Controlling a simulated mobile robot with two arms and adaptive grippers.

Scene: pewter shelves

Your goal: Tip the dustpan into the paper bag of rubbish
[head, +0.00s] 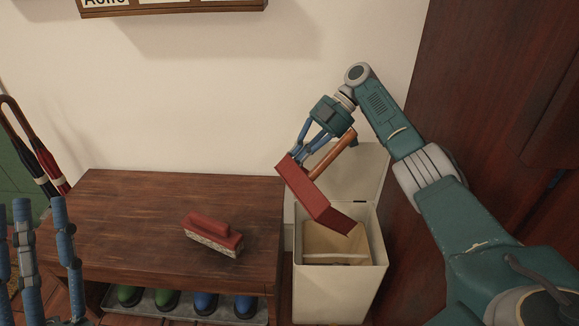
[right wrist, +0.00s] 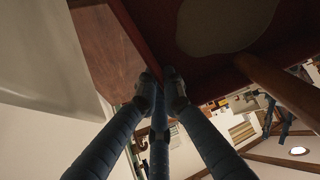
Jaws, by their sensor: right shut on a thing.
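The red dustpan (head: 316,200) with its wooden handle (head: 333,153) hangs tilted in the air, its low end over the white bin. My right gripper (head: 301,157) is shut on the pan's edge, beside the handle. The right wrist view shows the fingertips (right wrist: 160,88) pinching a thin red wall, with a pale rounded patch on the pan's dark surface. The brown paper bag (head: 332,240) stands inside the bin, partly hidden by the pan; its contents are hard to see. My left gripper (head: 42,212) is open and empty at the lower left.
The white bin (head: 335,290) stands with its lid (head: 368,175) raised, between the wooden bench (head: 130,215) and a dark wooden door (head: 480,110). A red brush (head: 214,232) lies on the bench. Boots (head: 168,298) stand on a tray below; umbrellas (head: 32,150) lean at left.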

